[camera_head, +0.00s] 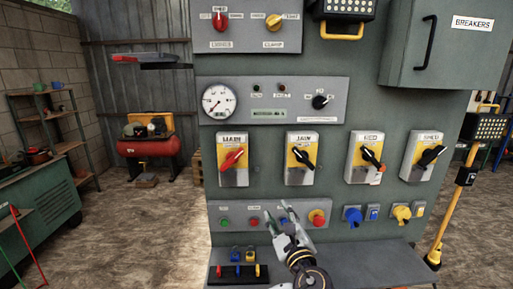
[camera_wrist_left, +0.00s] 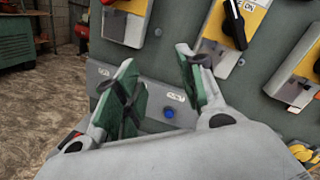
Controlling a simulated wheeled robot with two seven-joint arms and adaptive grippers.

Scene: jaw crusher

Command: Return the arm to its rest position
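My left gripper (camera_head: 283,222) is in front of the lower part of the grey-green control panel (camera_head: 270,112) in the head view. In the left wrist view its two fingers (camera_wrist_left: 157,62) are spread apart with nothing between them. A blue button (camera_wrist_left: 168,113) on the panel shows behind the gap between the fingers. In the head view the gripper covers part of the button strip (camera_head: 240,208). My right gripper is not in view.
Rotary switches, including one with a red handle (camera_head: 232,160), sit above the gripper. A shelf (camera_head: 350,258) with small coloured padlocks (camera_head: 237,271) juts out below. A yellow lamp stand (camera_head: 450,210) is at right. Open floor (camera_head: 150,235) lies to the left.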

